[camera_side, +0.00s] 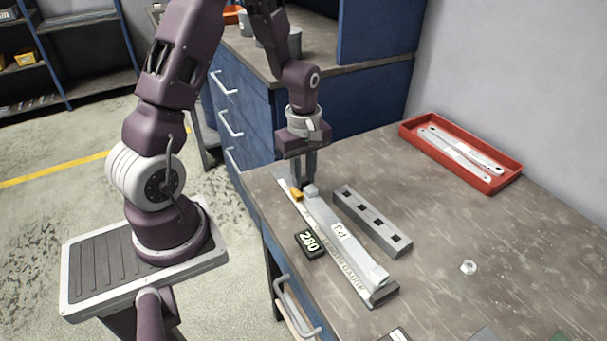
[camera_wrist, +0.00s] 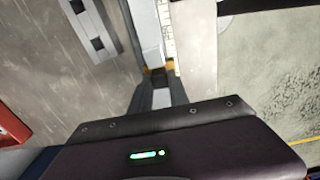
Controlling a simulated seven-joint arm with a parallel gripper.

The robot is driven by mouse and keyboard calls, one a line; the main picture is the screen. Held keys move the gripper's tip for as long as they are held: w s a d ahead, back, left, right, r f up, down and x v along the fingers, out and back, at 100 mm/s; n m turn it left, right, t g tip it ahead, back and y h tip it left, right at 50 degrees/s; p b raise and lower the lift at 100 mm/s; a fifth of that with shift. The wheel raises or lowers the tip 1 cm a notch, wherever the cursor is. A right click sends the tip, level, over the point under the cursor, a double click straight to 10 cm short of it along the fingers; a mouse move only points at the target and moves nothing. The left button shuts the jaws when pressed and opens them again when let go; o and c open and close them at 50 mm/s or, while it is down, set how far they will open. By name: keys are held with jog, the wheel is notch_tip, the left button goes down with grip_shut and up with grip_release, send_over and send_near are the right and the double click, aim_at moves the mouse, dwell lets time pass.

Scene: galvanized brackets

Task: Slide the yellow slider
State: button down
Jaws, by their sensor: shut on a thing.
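The yellow slider (camera_side: 296,195) sits at the far end of the long grey length gauge (camera_side: 340,240), beside its printed scale strip. My gripper (camera_side: 303,184) points down there with its fingers shut on the slider. In the wrist view, bits of the yellow slider (camera_wrist: 147,70) show on both sides of the fingertips (camera_wrist: 160,84). The fingers hide most of it. A grey bar marked P3 (camera_side: 341,233) lies along the gauge, and its rounded far end is close to the fingers.
A black tag reading 280 (camera_side: 309,243) lies left of the gauge. A grey bar with square holes (camera_side: 372,222) lies to its right; part of it shows in the wrist view (camera_wrist: 90,28). A red tray (camera_side: 461,154) holds metal strips. A nut (camera_side: 468,267) lies on open bench.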

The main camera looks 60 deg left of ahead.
jog(key=shift+a, duration=0.15)
send_over(286, 171)
dwell(0.3)
jog(key=c, duration=1.4)
grip_release()
jog(key=shift+a, duration=0.1)
jog(key=shift+o, duration=0.8)
jog(key=shift+s, duration=0.1)
